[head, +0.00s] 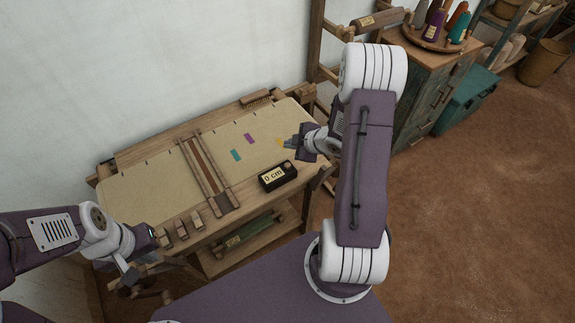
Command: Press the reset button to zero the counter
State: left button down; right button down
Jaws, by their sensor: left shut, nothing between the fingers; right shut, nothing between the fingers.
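The counter (277,178) is a small black box on the front right part of the loom. Its pale display reads "0 cm". A small round knob-like button (288,167) shows at the right end of its top. My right gripper (287,143) is shut and empty, above the cloth just behind the counter and apart from it. My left gripper (128,282) is shut and empty, low at the front left of the loom, away from the counter.
Several small wooden blocks (181,233) line the front left edge. A cabinet (425,85) with a tray of thread cones stands back right. Floor at right is clear.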

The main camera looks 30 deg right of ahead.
aim_at(290, 167)
notch_tip(290, 167, down, 8)
jog(key=b, duration=0.7)
jog(key=shift+f, duration=0.2)
dwell(1.4)
jog(key=shift+f+b, duration=0.4)
jog(key=shift+b, duration=0.1)
jog(key=shift+f+b, duration=0.5)
jog(key=shift+f, duration=0.1)
dwell(0.4)
dwell(0.3)
jog(key=shift+r+p, duration=0.95)
jog(key=shift+r, duration=0.05)
notch_tip(290, 167, up, 5)
jog(key=p, duration=0.4)
jog(key=shift+r+p, duration=0.1)
jog(key=shift+p, duration=0.3)
